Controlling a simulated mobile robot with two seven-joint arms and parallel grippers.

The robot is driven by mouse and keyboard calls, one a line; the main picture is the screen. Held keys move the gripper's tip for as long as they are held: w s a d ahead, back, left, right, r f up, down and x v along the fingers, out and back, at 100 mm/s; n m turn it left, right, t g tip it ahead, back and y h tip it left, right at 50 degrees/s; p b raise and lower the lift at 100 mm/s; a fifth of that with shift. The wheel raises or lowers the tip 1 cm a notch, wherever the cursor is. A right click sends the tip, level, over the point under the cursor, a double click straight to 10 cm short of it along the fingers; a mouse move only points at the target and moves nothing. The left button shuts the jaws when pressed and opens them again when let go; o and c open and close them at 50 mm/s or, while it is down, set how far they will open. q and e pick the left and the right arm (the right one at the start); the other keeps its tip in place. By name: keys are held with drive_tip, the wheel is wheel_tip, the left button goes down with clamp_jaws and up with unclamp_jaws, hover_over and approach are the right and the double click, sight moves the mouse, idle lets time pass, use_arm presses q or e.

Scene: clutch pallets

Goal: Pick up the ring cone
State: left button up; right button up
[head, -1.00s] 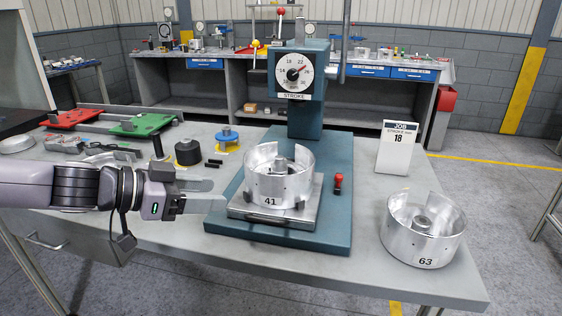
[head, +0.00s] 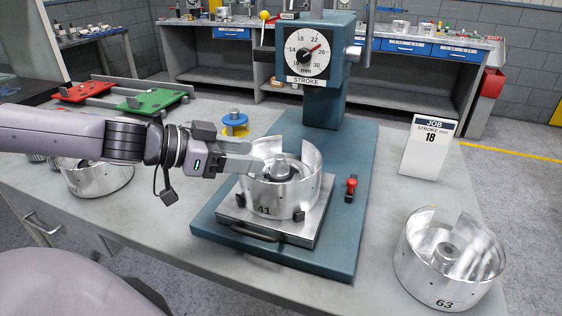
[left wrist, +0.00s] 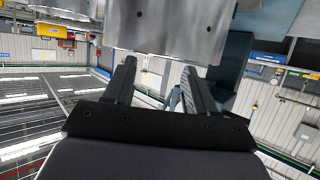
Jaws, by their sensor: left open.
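No part is labelled as the ring cone, so I cannot tell for sure which one it is. A silver drum marked 41 (head: 290,200) stands upright on the press plate. A hub with a dark ring (head: 282,170) sits inside it. My left gripper (head: 250,157) is open and empty at the drum's left side, its fingers pointing right at rim height. In the left wrist view the open fingers (left wrist: 158,85) show with a silver drum wall (left wrist: 170,28) beyond them. Whether they touch it is unclear. My right gripper is not in view.
The blue press (head: 325,95) rises behind the drum. Drum 63 (head: 415,270) stands at right, below a job card reading 18 (head: 428,148). Another drum (head: 100,180) is at left. A blue-topped part (head: 235,120) sits behind my gripper.

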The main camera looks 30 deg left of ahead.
sight(279, 157)
use_arm(q)
drive_tip(key=shift+w+d+f, duration=0.15)
drive_tip(key=shift+w, duration=0.1)
drive_tip(key=shift+w+d+f, duration=0.25)
drive_tip(key=shift+w+d, duration=0.05)
drive_tip(key=shift+w, duration=0.3)
drive_tip(key=shift+w+d+f+b, duration=0.2)
drive_tip(key=shift+w+d+b, duration=0.1)
drive_tip(key=shift+w+b, duration=0.25)
drive_tip(key=shift+w+d+f+b, duration=0.25)
drive_tip(key=shift+w+f+b, duration=0.1)
drive_tip(key=shift+w+b, duration=0.25)
drive_tip(key=shift+w+d, duration=0.1)
drive_tip(key=shift+w, duration=0.05)
drive_tip(key=shift+w+d+b, duration=0.15)
drive_tip(key=shift+d+b, duration=0.05)
drive_tip(key=shift+b, duration=0.15)
clamp_jaws()
